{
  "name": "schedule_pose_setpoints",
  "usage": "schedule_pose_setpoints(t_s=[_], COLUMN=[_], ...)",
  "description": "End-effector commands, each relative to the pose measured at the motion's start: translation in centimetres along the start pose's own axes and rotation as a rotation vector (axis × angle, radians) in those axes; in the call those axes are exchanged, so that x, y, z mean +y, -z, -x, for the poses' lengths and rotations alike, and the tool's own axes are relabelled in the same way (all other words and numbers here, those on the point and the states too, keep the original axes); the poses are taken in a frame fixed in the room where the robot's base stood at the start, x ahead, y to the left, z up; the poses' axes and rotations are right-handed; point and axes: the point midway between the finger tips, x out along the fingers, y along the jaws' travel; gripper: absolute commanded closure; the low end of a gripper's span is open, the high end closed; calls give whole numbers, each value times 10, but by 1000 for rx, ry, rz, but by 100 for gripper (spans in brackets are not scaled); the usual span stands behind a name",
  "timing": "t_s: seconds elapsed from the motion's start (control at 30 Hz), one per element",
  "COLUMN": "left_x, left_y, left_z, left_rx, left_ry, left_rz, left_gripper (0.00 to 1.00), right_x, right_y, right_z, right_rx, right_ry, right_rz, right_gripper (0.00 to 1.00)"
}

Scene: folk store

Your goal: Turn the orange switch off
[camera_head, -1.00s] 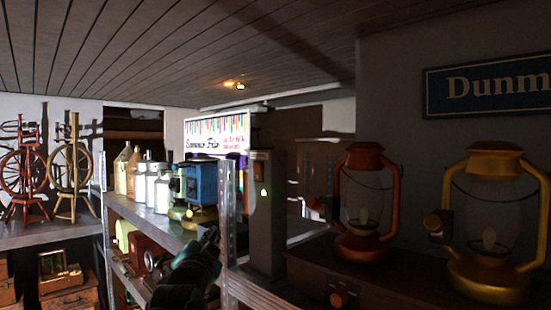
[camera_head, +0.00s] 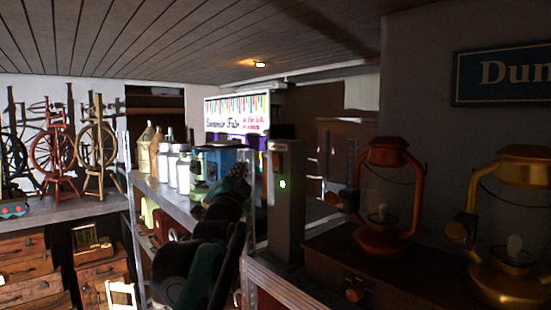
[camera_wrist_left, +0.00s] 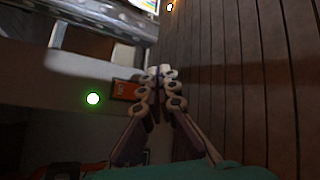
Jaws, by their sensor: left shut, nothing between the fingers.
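The orange switch (camera_wrist_left: 120,90) is a small orange rectangle with a darker panel, beside the fingers in the left wrist view. A round green light (camera_wrist_left: 93,99) glows on the same post. In the head view the grey post (camera_head: 287,225) carries this green light, and a small orange-red patch (camera_head: 276,161) shows high on its left side. My left gripper (camera_head: 240,170) is raised just left of the post's upper part. Its fingers (camera_wrist_left: 162,73) are together and empty, close to the switch; I cannot tell if they touch it. My right gripper is not in view.
A metal shelf (camera_head: 290,283) runs in front of the post. A red-orange lantern (camera_head: 380,238) and a yellow lantern (camera_head: 510,295) stand to the right. Bottles and tins (camera_head: 172,165) line the shelf behind my arm. A banner (camera_head: 237,117) hangs behind.

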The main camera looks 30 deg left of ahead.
Motion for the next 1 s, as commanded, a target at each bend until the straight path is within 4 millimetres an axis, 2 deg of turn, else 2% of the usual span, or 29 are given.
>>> schedule_pose_setpoints(t_s=[0.5, 0.7, 1.0], left_x=[33, 40, 42], left_y=[35, 41, 42], left_z=[-47, -56, -57], left_rx=[1, 1, 0], left_ry=[-1, -1, -1], left_rz=[2, 0, 1], left_gripper=[100, 100, 100], right_x=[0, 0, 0], right_y=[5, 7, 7], right_z=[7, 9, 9], right_rx=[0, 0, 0], right_ry=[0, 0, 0], right_rz=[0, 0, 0], right_gripper=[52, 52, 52])
